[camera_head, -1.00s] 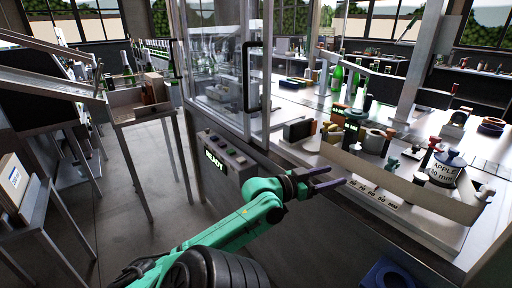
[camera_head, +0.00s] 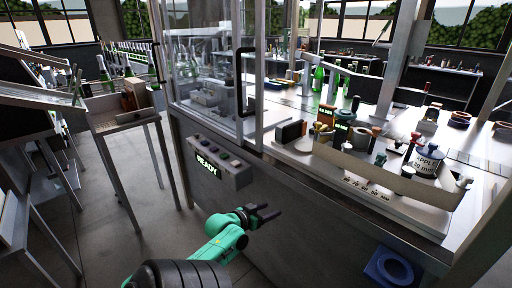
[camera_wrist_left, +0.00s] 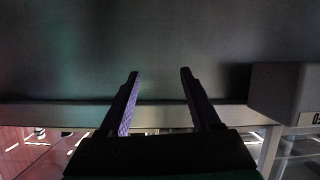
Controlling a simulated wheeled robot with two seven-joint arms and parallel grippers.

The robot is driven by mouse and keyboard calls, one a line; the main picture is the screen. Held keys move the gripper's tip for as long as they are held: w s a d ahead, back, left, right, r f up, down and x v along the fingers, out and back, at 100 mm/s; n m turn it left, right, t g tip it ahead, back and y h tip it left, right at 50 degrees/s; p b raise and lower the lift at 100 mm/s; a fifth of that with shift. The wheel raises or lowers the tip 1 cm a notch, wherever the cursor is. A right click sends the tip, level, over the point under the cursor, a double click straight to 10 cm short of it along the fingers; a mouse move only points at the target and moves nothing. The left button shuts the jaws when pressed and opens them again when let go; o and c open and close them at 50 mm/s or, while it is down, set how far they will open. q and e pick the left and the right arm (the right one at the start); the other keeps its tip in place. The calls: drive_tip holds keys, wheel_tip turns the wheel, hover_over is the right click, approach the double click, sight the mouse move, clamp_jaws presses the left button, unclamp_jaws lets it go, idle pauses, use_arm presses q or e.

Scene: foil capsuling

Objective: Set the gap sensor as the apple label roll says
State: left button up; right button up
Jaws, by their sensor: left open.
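The apple label roll (camera_head: 427,161) is a white roll with a dark top at the right end of the label machine. It reads "APPLE" with a figure in mm below; the figure is too small to read surely. A row of printed scale numbers (camera_head: 366,189) runs along the machine's front ledge. A small white piece (camera_head: 408,172) sits right of the numbers; I cannot tell whether it is the gap sensor. My left gripper (camera_head: 268,211) is open and empty, below and left of the ledge. In the left wrist view its two fingers (camera_wrist_left: 160,78) stand apart before a dark panel.
A control box (camera_head: 217,161) with buttons and a lit "READY" sign juts out left of the gripper. A glass guard (camera_head: 205,70) rises above it. A beige strip (camera_head: 350,163) spans the label machine. A blue ring-shaped object (camera_head: 389,268) is low at right. The floor at left has free room.

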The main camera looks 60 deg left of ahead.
use_arm(q)
drive_tip(key=shift+s+a+f, duration=0.15)
drive_tip(key=shift+s+f, duration=0.25)
drive_tip(key=shift+f, duration=0.2)
drive_tip(key=shift+s+a+f, duration=0.1)
drive_tip(key=shift+s+f, duration=0.25)
drive_tip(key=shift+f, duration=0.2)
